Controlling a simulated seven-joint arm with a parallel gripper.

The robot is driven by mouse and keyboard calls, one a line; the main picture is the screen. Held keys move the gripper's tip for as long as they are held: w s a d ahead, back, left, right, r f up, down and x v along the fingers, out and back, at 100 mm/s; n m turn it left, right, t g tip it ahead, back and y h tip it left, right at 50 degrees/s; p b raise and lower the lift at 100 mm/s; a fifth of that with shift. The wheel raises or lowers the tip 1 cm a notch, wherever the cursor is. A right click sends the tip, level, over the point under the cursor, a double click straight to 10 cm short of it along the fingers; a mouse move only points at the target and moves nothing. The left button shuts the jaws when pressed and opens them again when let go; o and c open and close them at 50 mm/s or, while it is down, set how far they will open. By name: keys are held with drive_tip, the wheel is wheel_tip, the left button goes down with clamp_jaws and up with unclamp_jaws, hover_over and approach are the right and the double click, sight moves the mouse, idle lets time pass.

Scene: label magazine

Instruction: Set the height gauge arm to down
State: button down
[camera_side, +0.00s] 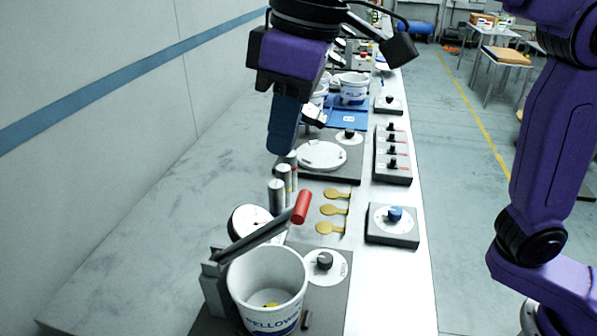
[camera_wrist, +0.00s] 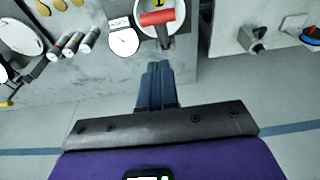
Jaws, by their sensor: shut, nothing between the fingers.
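The height gauge arm (camera_side: 262,232) is a grey bar with a red grip (camera_side: 302,207) at its end. It slants up to the right from a grey post (camera_side: 214,285) and passes over the rim of a white tub (camera_side: 264,308). In the wrist view the red grip (camera_wrist: 157,17) shows at the top, in front of the tub. My gripper (camera_side: 281,150) points down above and behind the red grip in the side view, apart from it. Its blue fingers (camera_wrist: 157,66) are shut together and hold nothing.
A round white dial (camera_side: 248,222) stands beside the arm. Several grey cylinders (camera_side: 277,196) stand close below my gripper. Yellow discs (camera_side: 333,210), a blue-knob box (camera_side: 392,222) and a switch box (camera_side: 392,157) lie to the right. The bench's left side is clear.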

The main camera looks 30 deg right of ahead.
sight(303, 199)
wheel_tip(303, 199, down, 4)
drive_tip(key=shift+s+d+r, duration=0.1)
drive_tip(key=shift+r, duration=0.05)
drive_tip(key=shift+s+d+f, duration=0.25)
drive_tip(key=shift+f, duration=0.35)
drive_tip(key=shift+s+d+f, duration=0.2)
drive_tip(key=shift+s+f, duration=0.05)
drive_tip(key=shift+f, duration=0.3)
drive_tip(key=shift+s+d+f+t+y, duration=0.3)
drive_tip(key=shift+s+d+f, duration=0.1)
drive_tip(key=shift+s+d, duration=0.05)
drive_tip(key=s+d+f, duration=0.2)
drive_tip(key=f, duration=0.4)
drive_tip(key=s+d+f, duration=0.3)
drive_tip(key=f, duration=0.3)
drive_tip(key=shift+f, duration=0.1)
